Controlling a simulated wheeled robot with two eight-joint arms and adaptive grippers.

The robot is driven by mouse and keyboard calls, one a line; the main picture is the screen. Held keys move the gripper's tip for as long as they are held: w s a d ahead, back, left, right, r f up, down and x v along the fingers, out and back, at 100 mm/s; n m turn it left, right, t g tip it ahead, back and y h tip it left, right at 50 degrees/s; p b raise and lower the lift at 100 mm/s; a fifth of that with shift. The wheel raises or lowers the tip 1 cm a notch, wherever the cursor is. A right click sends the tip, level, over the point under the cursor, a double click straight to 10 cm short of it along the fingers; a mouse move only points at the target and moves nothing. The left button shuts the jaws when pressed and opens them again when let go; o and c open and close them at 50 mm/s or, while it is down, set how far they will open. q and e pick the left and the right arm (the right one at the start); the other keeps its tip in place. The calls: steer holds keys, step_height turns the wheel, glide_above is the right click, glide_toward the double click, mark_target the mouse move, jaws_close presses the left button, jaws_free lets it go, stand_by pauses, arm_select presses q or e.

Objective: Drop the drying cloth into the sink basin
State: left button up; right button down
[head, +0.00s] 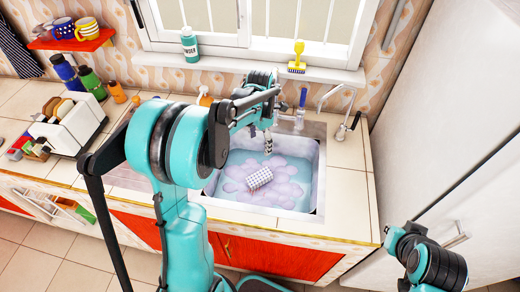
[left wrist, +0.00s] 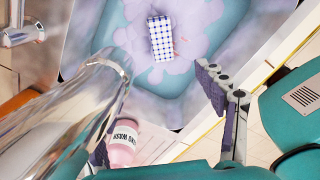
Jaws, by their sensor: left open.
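The drying cloth, a small white folded block with a dark blue pattern (head: 259,178), lies on pale purple suds inside the sink basin (head: 320,180). The cloth also shows at the top of the left wrist view (left wrist: 160,38). My left gripper (head: 267,143) is over the back part of the basin, apart from the cloth, with nothing held. In the left wrist view its fingers (left wrist: 155,108) are spread wide; one is largely hidden behind a shiny tube. Part of my right arm shows at lower right, but its gripper is out of view.
A faucet (head: 298,117) stands behind the basin. A pink hand wash bottle (left wrist: 122,146) is close to my left gripper. A tall white cabinet (head: 455,110) bounds the right.

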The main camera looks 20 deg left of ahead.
arm_select(q)
steer(key=shift+r, duration=2.8)
steer(key=s+d+f+m+t+b, duration=0.1)
steer(key=s+d+m+t+b, duration=0.1)
steer(key=s+m, duration=0.7)
steer(key=s+d+f+m+t+b, duration=0.1)
steer(key=s+d+m+t, duration=0.4)
steer(key=m, duration=1.5)
steer(key=shift+s+d+f+m+b, duration=0.3)
steer(key=shift+s+d+b, duration=0.5)
steer(key=shift+s, duration=1.4)
steer(key=shift+a, duration=0.1)
